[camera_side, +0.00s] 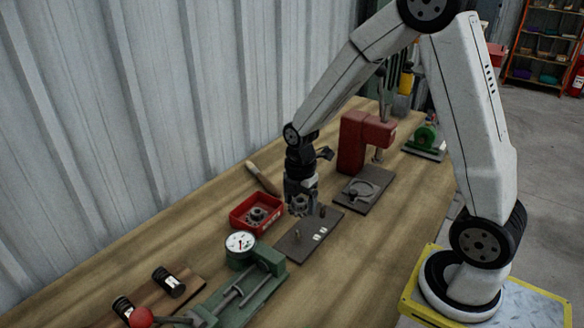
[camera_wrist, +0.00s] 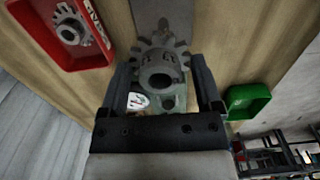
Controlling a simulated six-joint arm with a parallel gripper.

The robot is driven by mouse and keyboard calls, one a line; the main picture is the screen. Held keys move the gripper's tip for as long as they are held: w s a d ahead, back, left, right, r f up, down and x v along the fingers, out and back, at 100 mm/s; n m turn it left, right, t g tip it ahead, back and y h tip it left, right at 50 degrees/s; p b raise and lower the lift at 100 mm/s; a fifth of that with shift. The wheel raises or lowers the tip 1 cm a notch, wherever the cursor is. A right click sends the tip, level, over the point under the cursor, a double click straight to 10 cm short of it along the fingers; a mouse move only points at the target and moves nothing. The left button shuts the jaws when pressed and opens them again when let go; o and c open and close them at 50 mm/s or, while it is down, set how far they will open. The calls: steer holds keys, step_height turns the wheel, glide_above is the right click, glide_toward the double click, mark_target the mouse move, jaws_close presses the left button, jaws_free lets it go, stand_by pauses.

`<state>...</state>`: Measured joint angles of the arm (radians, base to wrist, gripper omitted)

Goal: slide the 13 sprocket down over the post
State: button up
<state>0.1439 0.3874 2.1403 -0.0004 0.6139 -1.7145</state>
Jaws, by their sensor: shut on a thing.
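My gripper (camera_side: 301,196) is shut on a grey toothed sprocket (camera_wrist: 160,75) and holds it above the dark plate (camera_side: 290,248). In the wrist view the sprocket's hub and round bore face the camera, between the two fingers (camera_wrist: 162,92). In the side view the held sprocket (camera_side: 299,207) is small and partly covered by the fingers. The plate carries a short post (camera_side: 297,236) near its left end, another short post (camera_side: 322,211) further back, and white labels (camera_side: 320,233). The sprocket appears apart from both posts. I cannot read its number or the labels.
A red bin (camera_side: 236,222) with another sprocket (camera_side: 257,214) stands left of the plate. A dial gauge (camera_side: 240,242) and green fixture (camera_side: 247,287) are in front. A red press (camera_side: 364,140) stands behind. A green bin (camera_wrist: 247,100) shows in the wrist view.

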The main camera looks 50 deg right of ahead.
mark_target(298, 234)
steer(key=shift+s+a, duration=0.2)
steer(key=shift+a, duration=0.5)
steer(key=shift+f, duration=0.3)
steer(key=shift+f, duration=3.2)
steer(key=shift+f, duration=1.45)
steer(key=o, duration=1.2)
steer(key=shift+r, duration=0.15)
